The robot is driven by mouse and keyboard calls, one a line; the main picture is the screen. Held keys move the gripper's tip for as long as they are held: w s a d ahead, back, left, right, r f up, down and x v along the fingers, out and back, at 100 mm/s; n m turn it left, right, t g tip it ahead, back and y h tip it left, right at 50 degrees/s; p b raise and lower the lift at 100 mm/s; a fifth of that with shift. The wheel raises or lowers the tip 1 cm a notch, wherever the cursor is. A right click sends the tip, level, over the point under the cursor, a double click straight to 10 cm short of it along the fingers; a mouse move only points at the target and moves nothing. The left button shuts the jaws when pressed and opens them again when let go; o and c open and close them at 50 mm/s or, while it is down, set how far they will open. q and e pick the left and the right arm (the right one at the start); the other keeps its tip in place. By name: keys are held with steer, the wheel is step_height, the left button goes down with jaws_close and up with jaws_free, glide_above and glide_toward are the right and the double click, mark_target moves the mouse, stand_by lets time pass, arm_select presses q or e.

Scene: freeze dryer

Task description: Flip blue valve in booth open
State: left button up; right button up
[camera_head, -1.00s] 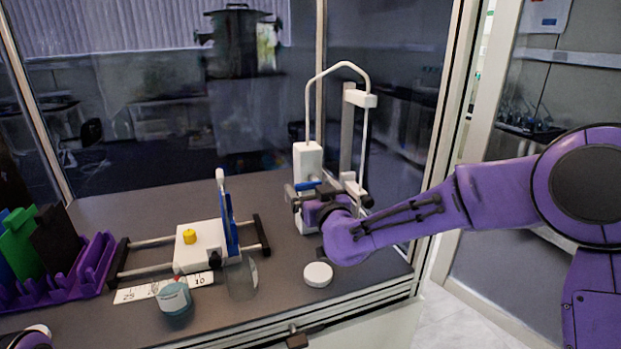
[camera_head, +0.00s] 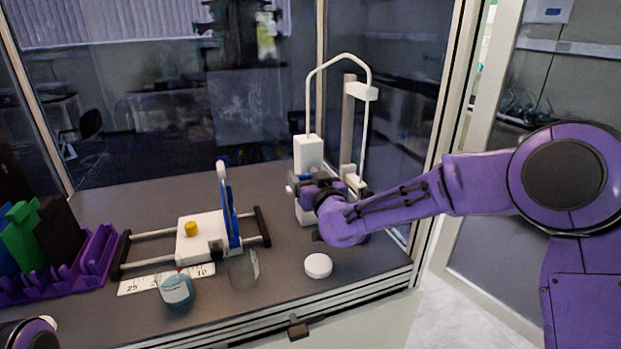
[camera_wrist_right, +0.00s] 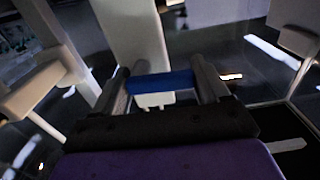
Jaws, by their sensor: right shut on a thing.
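The blue valve (camera_wrist_right: 162,82) shows in the right wrist view as a short blue bar lying crosswise between my right gripper's two fingers. My right gripper (camera_wrist_right: 165,88) is shut on it. In the head view my right gripper (camera_head: 304,184) is at the front of a white upright device (camera_head: 308,152) with a bent white tube (camera_head: 340,58). There the valve is mostly hidden by the gripper. Part of my left arm (camera_head: 30,332) shows at the bottom left corner; its fingers are not visible.
A white round cap (camera_head: 318,265) lies below my right arm. A railed white device with a yellow knob (camera_head: 190,229), a blue-labelled bottle (camera_head: 176,289), a clear beaker (camera_head: 243,270) and a purple rack (camera_head: 92,262) stand left. Glass walls enclose the booth.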

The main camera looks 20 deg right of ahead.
mark_target(314, 162)
steer(key=m, duration=0.2)
steer(key=m+b, duration=0.1)
steer(key=m, duration=0.1)
steer(key=shift+d+r+m, duration=0.15)
steer(key=shift+r+m, duration=0.15)
steer(key=shift+r, duration=0.1)
steer(key=m, duration=0.1)
steer(key=m+b, duration=0.1)
steer(key=m, duration=0.2)
steer(key=shift+d+r+b, duration=0.3)
steer(key=shift+b, duration=0.05)
steer(key=m, duration=0.1)
steer(key=m+b, duration=0.1)
steer(key=m, duration=0.1)
steer(key=m+b, duration=0.1)
steer(key=m, duration=0.1)
steer(key=shift+d+r, duration=0.15)
steer(key=shift+d, duration=0.2)
steer(key=shift+d+r+m+b, duration=0.1)
steer(key=shift+d+m+b, duration=0.1)
steer(key=shift+m+b, duration=0.55)
steer(key=shift+d+r+m+b, duration=0.1)
steer(key=shift+d+m+b, duration=0.1)
steer(key=shift+m, duration=0.95)
steer(key=o, duration=0.9)
steer(key=shift+o, duration=0.5)
steer(key=shift+f, duration=0.1)
